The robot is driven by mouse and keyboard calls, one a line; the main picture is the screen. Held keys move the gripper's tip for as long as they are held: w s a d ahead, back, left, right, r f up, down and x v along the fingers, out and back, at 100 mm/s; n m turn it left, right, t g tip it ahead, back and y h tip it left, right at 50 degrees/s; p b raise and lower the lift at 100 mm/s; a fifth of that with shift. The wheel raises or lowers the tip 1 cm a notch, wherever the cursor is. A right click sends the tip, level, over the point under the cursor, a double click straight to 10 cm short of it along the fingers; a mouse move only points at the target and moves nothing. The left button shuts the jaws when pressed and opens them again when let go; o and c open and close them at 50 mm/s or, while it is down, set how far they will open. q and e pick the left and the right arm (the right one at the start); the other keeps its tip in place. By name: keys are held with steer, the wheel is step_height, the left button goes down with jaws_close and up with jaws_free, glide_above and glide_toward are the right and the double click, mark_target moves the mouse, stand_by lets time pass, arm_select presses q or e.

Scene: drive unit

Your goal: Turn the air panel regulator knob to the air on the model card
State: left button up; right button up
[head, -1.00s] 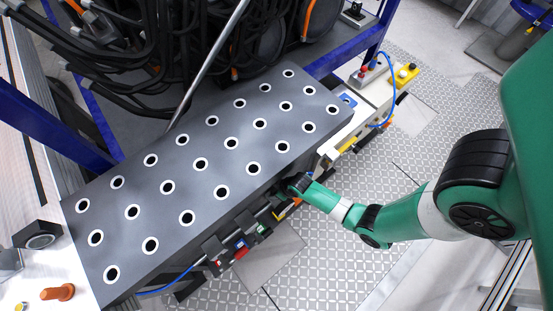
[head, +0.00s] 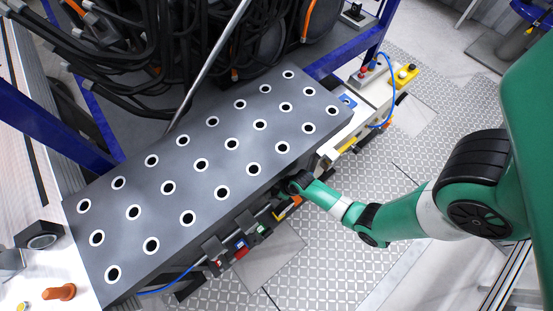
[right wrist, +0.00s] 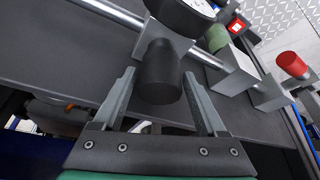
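In the right wrist view, a black cylindrical knob (right wrist: 160,72) stands out from a grey block on a metal pipe. My right gripper (right wrist: 159,75) is open, with one finger on each side of this knob. Narrow gaps show between the knob and the fingertips. In the head view, my right gripper (head: 283,188) is at the side of the dark perforated block (head: 205,178), and its fingers are mostly hidden. A round white-faced gauge (right wrist: 196,8) sits above the knob, mostly cut off. The model card cannot be made out. My left gripper is not in view.
A green knob (right wrist: 217,38) and a red knob (right wrist: 292,64) sit on grey blocks along the same pipe. A cream control box (head: 378,92) with a blue hose stands right of the perforated block. The patterned floor (head: 330,255) in front is clear.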

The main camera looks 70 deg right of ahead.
steer(key=shift+o, duration=0.7)
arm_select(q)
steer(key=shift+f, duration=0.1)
